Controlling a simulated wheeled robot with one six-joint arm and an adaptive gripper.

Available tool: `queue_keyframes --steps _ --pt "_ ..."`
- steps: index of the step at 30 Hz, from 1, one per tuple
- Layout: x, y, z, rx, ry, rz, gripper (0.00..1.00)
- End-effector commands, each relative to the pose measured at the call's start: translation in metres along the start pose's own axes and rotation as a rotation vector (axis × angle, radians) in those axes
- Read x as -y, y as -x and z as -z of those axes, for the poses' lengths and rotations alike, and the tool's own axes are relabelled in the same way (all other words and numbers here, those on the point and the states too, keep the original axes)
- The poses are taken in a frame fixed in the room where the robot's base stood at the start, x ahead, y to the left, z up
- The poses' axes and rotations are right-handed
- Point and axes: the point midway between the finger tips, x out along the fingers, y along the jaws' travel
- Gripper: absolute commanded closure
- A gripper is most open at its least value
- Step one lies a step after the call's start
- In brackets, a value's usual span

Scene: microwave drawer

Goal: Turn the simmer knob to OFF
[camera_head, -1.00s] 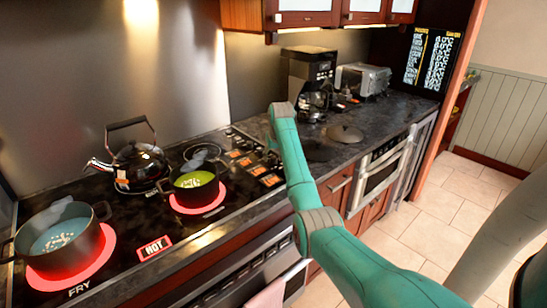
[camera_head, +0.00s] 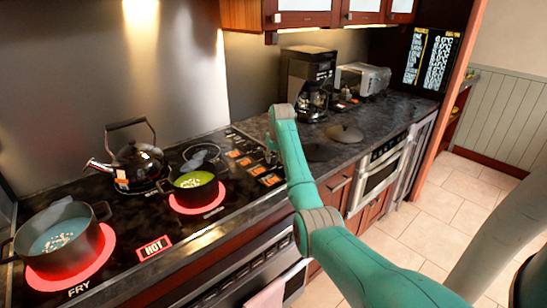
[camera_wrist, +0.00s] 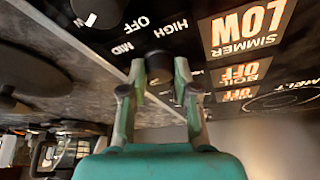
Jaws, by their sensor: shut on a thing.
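A black knob (camera_wrist: 157,60) sits between the two fingers of my gripper (camera_wrist: 159,74) in the wrist view. The fingers are closed in on its sides. White labels HIGH, OFF and MID lie around it, upside down in this view; the knob's pointer is hidden. A lit display (camera_wrist: 245,30) to the right reads SIMMER LOW, and the displays below it read OFF, one of them marked BOIL. I cannot tell for sure from the labels which display belongs to the gripped knob. In the head view my arm mostly hides the gripper and the knob.
Another black knob (camera_wrist: 97,11) with a white mark lies at the upper left. In the head view, a green-filled pot (camera_head: 193,190), a kettle (camera_head: 135,165) and a large pot (camera_head: 58,240) stand on the stove. A coffee maker (camera_head: 308,80) stands on the counter behind.

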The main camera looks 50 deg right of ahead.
Motion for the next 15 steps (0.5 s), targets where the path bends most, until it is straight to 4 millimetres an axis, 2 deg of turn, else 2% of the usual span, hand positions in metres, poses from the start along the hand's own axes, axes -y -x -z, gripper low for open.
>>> queue_keyframes --steps 8,15 --pt "-0.0021 0.0005 0.0005 -0.001 0.149 0.063 1.0" --pt "-0.0034 0.0001 0.0007 0.0 0.354 0.147 1.0"
